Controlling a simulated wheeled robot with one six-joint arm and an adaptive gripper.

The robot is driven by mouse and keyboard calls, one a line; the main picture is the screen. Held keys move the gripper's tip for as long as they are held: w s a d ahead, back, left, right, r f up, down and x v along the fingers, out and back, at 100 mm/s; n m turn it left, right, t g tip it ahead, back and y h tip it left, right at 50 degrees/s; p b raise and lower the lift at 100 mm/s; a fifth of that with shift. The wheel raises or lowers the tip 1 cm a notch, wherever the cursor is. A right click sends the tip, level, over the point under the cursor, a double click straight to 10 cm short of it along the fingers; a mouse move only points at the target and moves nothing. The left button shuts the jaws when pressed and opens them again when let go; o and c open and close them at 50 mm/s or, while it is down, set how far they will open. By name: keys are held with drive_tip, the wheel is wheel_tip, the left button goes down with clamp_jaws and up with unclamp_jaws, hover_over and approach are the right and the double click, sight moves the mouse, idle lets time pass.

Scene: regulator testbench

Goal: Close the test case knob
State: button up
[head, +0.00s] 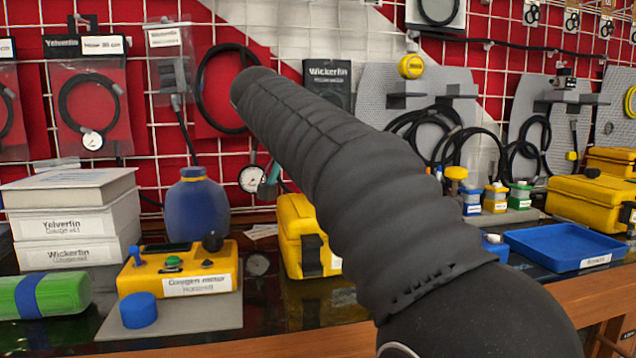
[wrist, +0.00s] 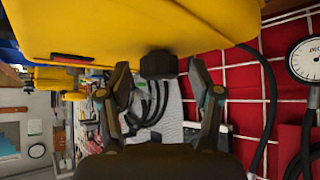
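A yellow case (head: 299,238) stands on the bench in the middle of the head view, partly behind my arm. A large yellow body fills the top of the wrist view (wrist: 120,28) and appears to be this case. A black knob (wrist: 158,65) projects from it. My gripper (wrist: 160,78) is open, with one finger on each side of the knob and a visible gap to both. In the head view my arm hides the knob and most of my gripper; a small teal and grey part of the gripper shows beside the case.
A yellow oxygen meter (head: 180,268) with its own black knob stands left of the case. A blue bottle (head: 196,207) stands behind it. A hanging gauge (head: 252,180) is close to my gripper. A blue tray (head: 565,248) and another yellow case (head: 590,205) are at right.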

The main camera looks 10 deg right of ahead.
drive_tip(key=v, duration=1.2)
drive_tip(key=shift+a, duration=0.1)
